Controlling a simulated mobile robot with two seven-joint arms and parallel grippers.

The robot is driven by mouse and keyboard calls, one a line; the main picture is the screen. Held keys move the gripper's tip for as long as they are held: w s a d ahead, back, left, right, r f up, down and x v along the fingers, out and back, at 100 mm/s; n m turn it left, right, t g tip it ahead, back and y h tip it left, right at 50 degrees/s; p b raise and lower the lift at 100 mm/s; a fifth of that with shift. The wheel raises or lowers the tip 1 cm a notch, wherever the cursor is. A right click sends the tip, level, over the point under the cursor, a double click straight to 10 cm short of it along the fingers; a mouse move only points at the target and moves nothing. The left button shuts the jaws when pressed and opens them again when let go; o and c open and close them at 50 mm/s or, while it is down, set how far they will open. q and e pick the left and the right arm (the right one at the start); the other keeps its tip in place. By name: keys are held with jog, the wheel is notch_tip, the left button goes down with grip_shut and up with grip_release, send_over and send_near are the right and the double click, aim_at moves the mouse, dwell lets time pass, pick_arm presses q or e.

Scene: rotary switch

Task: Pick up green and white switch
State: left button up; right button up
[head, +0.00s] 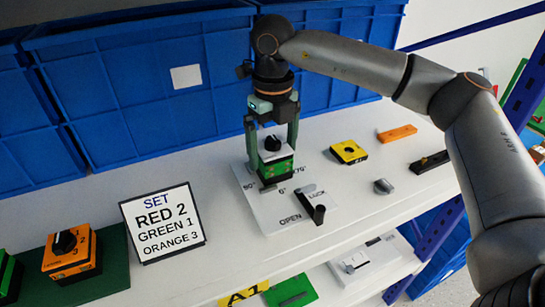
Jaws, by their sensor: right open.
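The green and white switch (277,171) stands on a white panel (263,214) printed with angle marks and the words OPEN and LOCK. It has a green body, a white top and a black knob. My right gripper (272,160) comes down over it from above, with one finger on each side of the switch. The fingers are open; whether either one touches the switch cannot be told. My left gripper is not in view.
A black lever (315,207) stands on the panel, right of the switch. A sign (163,223) and an orange switch (70,254) are at left. A yellow block (348,152), a grey knob (383,186) and an orange bar (397,133) lie at right. Blue bins (130,85) line the back.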

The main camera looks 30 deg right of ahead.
jog(key=shift+f, duration=0.85)
jog(key=shift+c, duration=0.2)
jog(key=shift+w+r, duration=0.1)
jog(key=c, duration=1.3)
